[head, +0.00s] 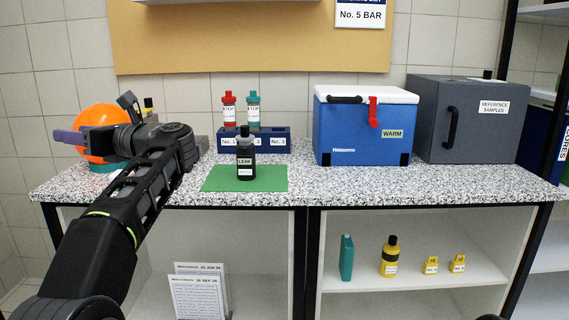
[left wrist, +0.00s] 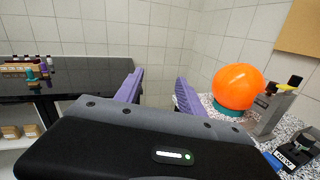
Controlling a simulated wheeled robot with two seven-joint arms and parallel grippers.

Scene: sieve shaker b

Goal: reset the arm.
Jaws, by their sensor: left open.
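My left arm reaches in from the left in the head view. Its gripper (head: 82,138) is raised in front of the orange ball at the counter's left end. In the left wrist view the purple fingers of the left gripper (left wrist: 158,92) stand apart with nothing between them. The orange ball (left wrist: 238,87) sits on a teal base to the right of the fingers, and it also shows in the head view (head: 98,120), partly hidden by the gripper. My right gripper is not in view.
The speckled counter (head: 350,183) holds a green mat (head: 215,182) with a black LEAK bottle (head: 245,160), a blue rack (head: 278,146) with red and teal bottles, a blue cooler (head: 350,133) and a grey cabinet (head: 465,130). A dark counter (left wrist: 75,72) stands left in the wrist view.

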